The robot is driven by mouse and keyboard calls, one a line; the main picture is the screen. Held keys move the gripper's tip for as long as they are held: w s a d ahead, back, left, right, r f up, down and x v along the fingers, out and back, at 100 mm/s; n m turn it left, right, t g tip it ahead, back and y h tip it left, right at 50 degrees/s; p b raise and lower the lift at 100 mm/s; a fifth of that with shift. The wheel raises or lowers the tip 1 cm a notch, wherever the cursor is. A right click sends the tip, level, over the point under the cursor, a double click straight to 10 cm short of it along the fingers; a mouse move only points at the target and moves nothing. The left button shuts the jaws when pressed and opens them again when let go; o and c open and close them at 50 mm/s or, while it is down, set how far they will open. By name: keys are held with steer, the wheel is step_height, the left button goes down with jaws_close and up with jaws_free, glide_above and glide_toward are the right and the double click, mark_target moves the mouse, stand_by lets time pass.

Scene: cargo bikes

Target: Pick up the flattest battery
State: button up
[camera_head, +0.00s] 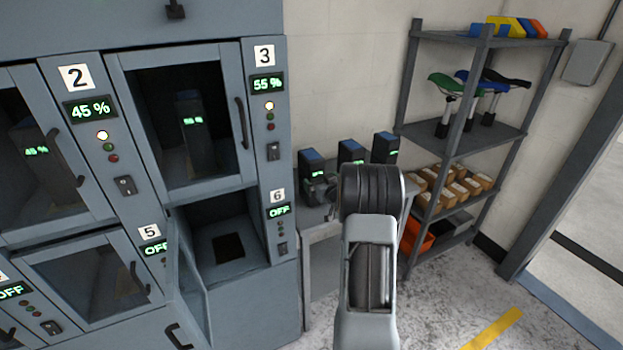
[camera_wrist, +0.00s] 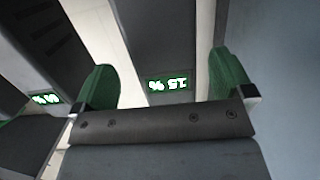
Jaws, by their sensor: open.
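Three dark batteries with blue tops stand upright on a grey table: a left one (camera_head: 311,163), a middle one (camera_head: 350,152) and a right one (camera_head: 385,147). Their green displays are too small to read in the head view. In the wrist view, a dark battery (camera_wrist: 160,40) with an upside-down display of 15 % lies between the green fingertips of my open gripper (camera_wrist: 165,84). The fingers are apart, and contact cannot be told. Another battery's display (camera_wrist: 45,99) shows at the left, partly cut off. In the head view my arm hides most of the gripper, near the left battery.
A charging cabinet (camera_head: 235,305) stands left; bay 2 reads 45 %, bay 3 reads 55 %, each with a battery behind its door. Bay 6 (camera_head: 225,240) is open and empty, reading OFF. A shelf rack (camera_head: 450,38) with saddles and boxes stands right. Floor at the lower right is clear.

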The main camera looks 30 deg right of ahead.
steer(key=shift+p+x, duration=0.5)
steer(key=shift+x, duration=2.15)
steer(key=shift+a+r, duration=0.15)
steer(key=shift+r, duration=0.05)
jaws_close()
steer(key=shift+w+r, duration=0.1)
steer(key=shift+r, duration=0.15)
